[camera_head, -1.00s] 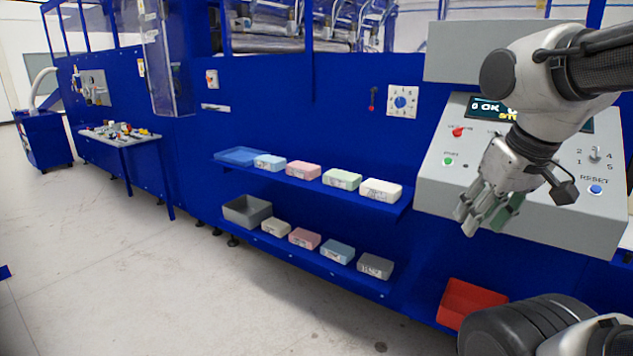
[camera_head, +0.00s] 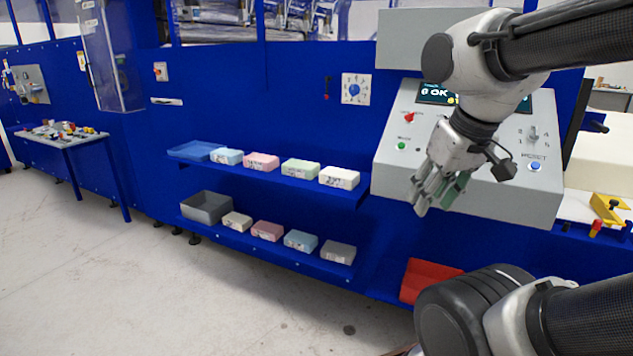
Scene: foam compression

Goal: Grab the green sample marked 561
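A pale green sample block (camera_head: 300,169) lies on the upper blue shelf (camera_head: 345,195), between a pink block and a white block. Its front has a dark marking too small to read. My gripper (camera_head: 436,193) hangs at the right, in front of the grey control panel, with its fingers pointing down. It is well to the right of the green block and apart from it. A darker green patch shows at the fingers; I cannot tell whether it is part of the gripper or something held.
The upper shelf also holds a blue tray (camera_head: 194,150) and blue (camera_head: 227,157), pink (camera_head: 261,162) and white (camera_head: 339,177) blocks. The lower shelf holds a grey bin (camera_head: 206,207) and several blocks. A red bin (camera_head: 428,280) sits low at right. The floor at left is clear.

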